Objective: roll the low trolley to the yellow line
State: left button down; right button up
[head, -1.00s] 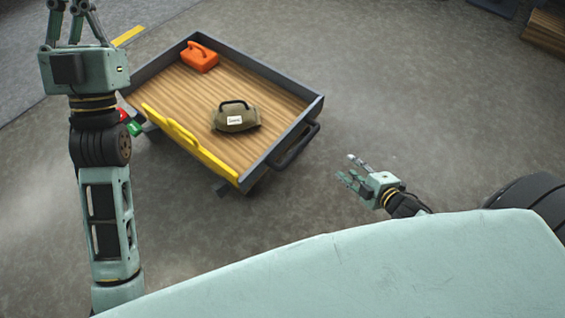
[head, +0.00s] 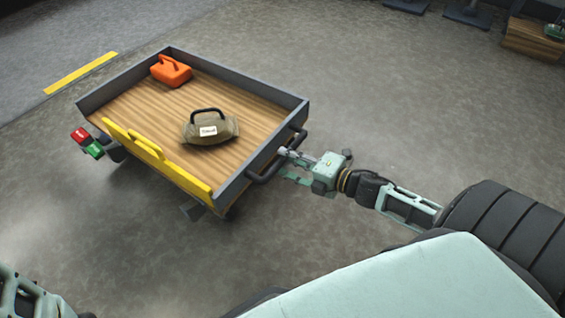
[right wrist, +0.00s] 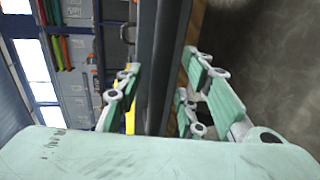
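The low trolley (head: 192,54) has a wooden deck, grey walls and a yellow front board. It stands left of centre in the head view. Its dark handle (head: 265,177) is on the right side. My right gripper (head: 284,165) is at this handle, fingers apart. In the right wrist view a dark bar runs between the fingers of my right gripper (right wrist: 158,90); I cannot tell whether they touch it. The yellow line (head: 80,73) lies on the floor beyond the trolley, upper left. My left gripper is out of view; only part of that arm shows at lower left.
On the deck are an orange case (head: 172,72) and a brown bag (head: 213,131) with a white label. Red and green blocks (head: 88,143) show at the trolley's left side. A wooden box (head: 533,40) stands at upper right. The floor between trolley and line looks clear.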

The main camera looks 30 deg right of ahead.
jog(key=shift+b+x, duration=0.3)
jog(key=shift+x, duration=0.8)
jog(key=shift+c, duration=0.2)
grip_shut()
